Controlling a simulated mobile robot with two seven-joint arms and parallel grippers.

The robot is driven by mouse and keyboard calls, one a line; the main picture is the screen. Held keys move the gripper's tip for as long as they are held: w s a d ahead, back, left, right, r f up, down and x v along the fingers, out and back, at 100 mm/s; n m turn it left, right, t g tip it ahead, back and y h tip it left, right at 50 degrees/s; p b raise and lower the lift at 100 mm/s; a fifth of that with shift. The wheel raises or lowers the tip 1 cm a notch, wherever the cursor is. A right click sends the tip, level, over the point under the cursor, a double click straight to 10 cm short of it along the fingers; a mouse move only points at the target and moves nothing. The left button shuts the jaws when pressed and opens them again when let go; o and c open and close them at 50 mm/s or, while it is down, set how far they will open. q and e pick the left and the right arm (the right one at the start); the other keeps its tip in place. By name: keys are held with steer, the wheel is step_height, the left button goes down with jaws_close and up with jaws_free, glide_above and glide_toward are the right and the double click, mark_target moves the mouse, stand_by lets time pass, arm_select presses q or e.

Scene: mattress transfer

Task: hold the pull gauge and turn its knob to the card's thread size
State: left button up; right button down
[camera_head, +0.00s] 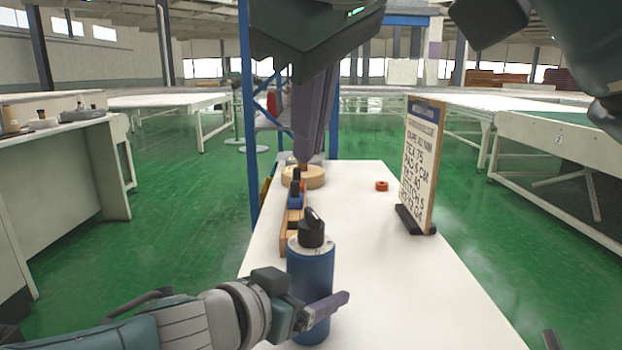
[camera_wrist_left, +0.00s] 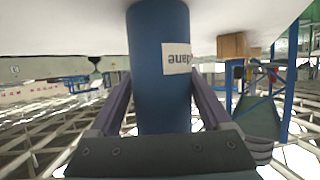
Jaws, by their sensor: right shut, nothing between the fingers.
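The pull gauge is a blue cylinder (camera_head: 312,280) with a pale dial ring and a black finned knob (camera_head: 311,230) on top. It stands upright at the near end of the white table. My left gripper (camera_head: 328,308) has a finger on each side of its lower body and looks closed on it. The left wrist view shows the blue body (camera_wrist_left: 160,90) between both fingers, with a label ending "dane". My right gripper (camera_head: 305,163) is shut and empty, pointing down beyond the gauge, away from the knob. The card (camera_head: 422,165) stands upright at right; one line seems to read "TEX 75".
A wooden rack (camera_head: 284,244) with small dark and blue items lies just behind the gauge. A round wooden piece (camera_head: 316,177) sits below the right fingertips. A small red ring (camera_head: 382,186) lies near the card. The table (camera_head: 400,290) is clear between gauge and card.

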arm_select(q)
steer(key=shift+o, duration=1.2)
steer(key=shift+a, duration=0.1)
